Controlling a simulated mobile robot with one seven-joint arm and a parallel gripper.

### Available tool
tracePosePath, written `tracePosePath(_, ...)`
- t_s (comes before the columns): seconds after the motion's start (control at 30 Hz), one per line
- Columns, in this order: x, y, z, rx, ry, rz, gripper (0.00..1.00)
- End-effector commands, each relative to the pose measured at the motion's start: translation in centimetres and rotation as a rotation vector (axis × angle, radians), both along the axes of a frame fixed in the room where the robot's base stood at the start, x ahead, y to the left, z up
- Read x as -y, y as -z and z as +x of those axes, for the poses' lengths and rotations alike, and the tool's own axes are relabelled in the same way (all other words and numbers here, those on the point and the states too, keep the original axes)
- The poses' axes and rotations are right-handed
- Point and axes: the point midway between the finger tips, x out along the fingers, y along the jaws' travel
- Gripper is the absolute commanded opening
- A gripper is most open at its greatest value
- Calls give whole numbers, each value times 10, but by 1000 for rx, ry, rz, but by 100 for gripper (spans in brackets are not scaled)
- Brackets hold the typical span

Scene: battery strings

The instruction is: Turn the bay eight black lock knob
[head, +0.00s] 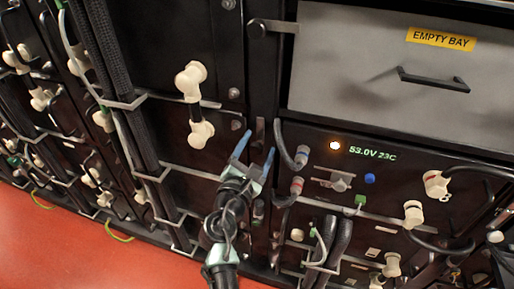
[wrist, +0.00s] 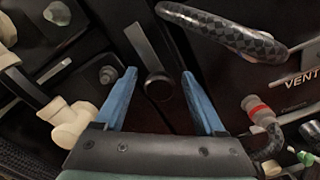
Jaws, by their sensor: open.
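A black lock knob (wrist: 158,86) with a flat grey lever (wrist: 146,46) lies between my fingers in the wrist view. The lever points up and slightly left from the round knob. In the head view the lever (head: 260,129) shows as a small upright bar just past my fingertips. My gripper (head: 258,142) has its two blue fingers spread, one on either side of the knob; it also shows in the wrist view (wrist: 160,73). I see no contact between fingers and knob. No bay number is readable.
A checkered cable (wrist: 225,30) arches close to the right finger. Cream connectors (wrist: 68,123) stand at left. The module at right has a lit display (head: 372,153), and a grey panel labelled EMPTY BAY (head: 350,95) is above it. Another lock lever (head: 272,27) sits higher up.

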Motion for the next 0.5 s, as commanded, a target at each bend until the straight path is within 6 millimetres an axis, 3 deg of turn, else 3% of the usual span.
tracePosePath(0.1, 0, 0, 0, 0, 0, 0, 70)
tracePosePath(0.5, 0, 0, 0, 0, 0, 0, 0)
